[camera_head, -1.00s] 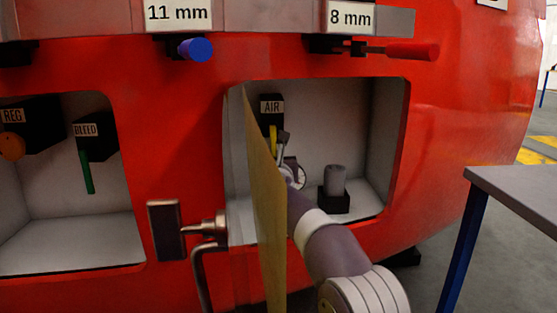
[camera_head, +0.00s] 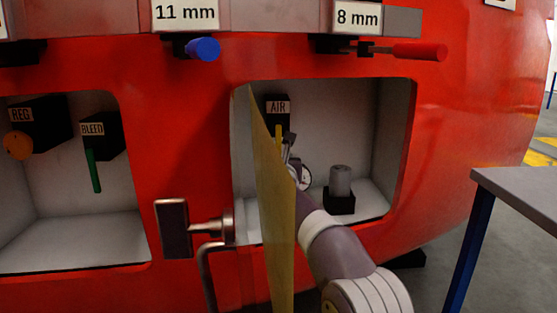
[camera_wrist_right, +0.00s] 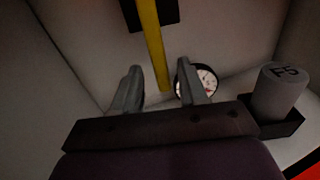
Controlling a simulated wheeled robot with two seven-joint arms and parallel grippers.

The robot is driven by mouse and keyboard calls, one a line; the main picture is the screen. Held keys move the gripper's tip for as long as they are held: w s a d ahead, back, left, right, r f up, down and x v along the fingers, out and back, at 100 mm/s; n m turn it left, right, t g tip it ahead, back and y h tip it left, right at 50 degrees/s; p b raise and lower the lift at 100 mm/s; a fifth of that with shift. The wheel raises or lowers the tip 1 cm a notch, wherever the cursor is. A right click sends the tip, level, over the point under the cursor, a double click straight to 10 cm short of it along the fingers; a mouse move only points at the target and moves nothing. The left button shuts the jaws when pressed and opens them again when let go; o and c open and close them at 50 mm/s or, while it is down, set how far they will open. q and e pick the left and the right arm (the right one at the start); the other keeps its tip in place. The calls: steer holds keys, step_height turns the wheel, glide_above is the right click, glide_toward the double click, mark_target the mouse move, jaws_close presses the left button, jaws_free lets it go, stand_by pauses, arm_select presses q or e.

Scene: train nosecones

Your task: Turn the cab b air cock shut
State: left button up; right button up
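The air cock, a black block labelled AIR (camera_head: 278,109), is on the back wall of the right recess. Its yellow handle (camera_head: 279,131) points down and is partly hidden by the open door. My right gripper (camera_head: 291,150) is inside this recess at the handle, partly behind the door's edge. In the right wrist view the yellow handle (camera_wrist_right: 152,45) hangs down between the two grey fingers of my right gripper (camera_wrist_right: 163,88). The fingers are apart, with a visible gap on both sides of the handle. My left gripper is not in view.
The yellow-brown door (camera_head: 272,200) stands open close left of my right arm. A round gauge (camera_head: 305,177) and a grey cylinder (camera_head: 340,181) are right of the gripper. The left recess holds a green BLEED handle (camera_head: 91,170) and an orange REG knob (camera_head: 18,145). A table (camera_head: 520,190) stands at right.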

steer(key=s+b, duration=0.4)
steer(key=s, duration=0.8)
